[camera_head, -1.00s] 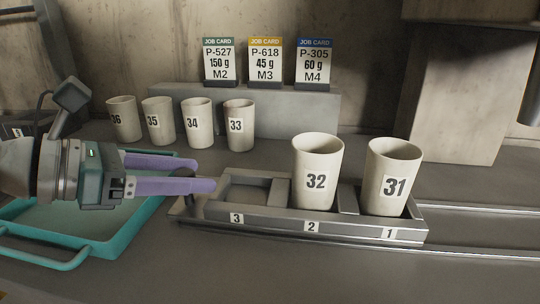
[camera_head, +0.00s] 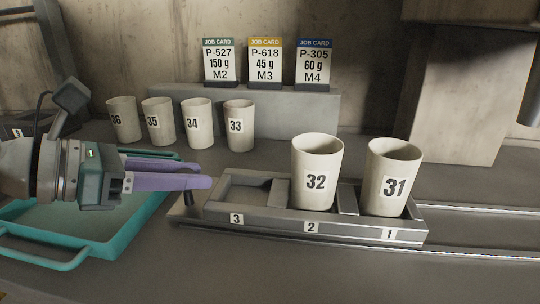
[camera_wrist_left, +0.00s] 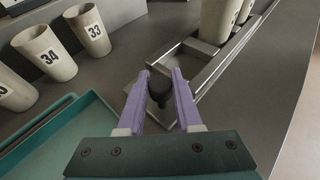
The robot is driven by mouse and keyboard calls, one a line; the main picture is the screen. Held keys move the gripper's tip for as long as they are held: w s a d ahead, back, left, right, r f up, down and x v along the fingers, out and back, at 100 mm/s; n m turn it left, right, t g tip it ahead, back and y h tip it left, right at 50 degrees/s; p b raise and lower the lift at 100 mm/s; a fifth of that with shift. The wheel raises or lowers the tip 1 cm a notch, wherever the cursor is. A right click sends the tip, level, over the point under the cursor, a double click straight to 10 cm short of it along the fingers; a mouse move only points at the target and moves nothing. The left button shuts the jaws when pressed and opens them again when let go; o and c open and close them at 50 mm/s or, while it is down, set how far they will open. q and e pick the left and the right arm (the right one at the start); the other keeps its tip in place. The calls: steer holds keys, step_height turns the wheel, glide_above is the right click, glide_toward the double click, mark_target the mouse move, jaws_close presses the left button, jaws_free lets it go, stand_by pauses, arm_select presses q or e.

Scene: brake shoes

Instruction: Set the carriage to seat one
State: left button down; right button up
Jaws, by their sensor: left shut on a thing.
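The carriage (camera_head: 262,211) is a grey metal tray with seats labelled 3, 2 and 1 from left to right. Its seat 3 is empty. Cup 32 (camera_head: 316,182) stands upright in seat 2 and cup 31 (camera_head: 392,187) stands upright in seat 1. My left gripper (camera_head: 206,182) is at the carriage's left end, its purple fingers shut on a dark knob (camera_wrist_left: 160,91). In the head view only the knob's lower part shows below the fingers. The carriage also shows in the left wrist view (camera_wrist_left: 213,70). My right gripper is in neither view.
Cups 33 (camera_head: 239,126), 34 (camera_head: 198,123), 35 and 36 stand behind, in front of a grey ledge (camera_head: 280,113) bearing three job cards (camera_head: 265,62). A teal tray (camera_head: 118,243) lies under my left arm. Rails (camera_head: 478,253) run clear to the right.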

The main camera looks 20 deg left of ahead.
mark_target(295, 185)
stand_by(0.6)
arm_select(q)
steer(key=d+p, duration=0.3)
steer(key=w+d+r+p, duration=0.1)
steer(key=d+p, duration=0.1)
steer(key=shift+d, duration=0.15)
steer(key=d+p, duration=0.1)
steer(key=d, duration=0.1)
steer(key=w+d+p, duration=0.1)
steer(key=d, duration=0.2)
steer(key=w+d+p, duration=0.1)
steer(key=d, duration=0.1)
steer(key=shift+d+f, duration=0.4)
steer(key=shift+w+d+f, duration=0.1)
steer(key=shift+w+d, duration=0.05)
steer(key=shift+d, duration=0.2)
steer(key=c, duration=0.6)
jaws_free()
steer(key=shift+a, duration=0.1)
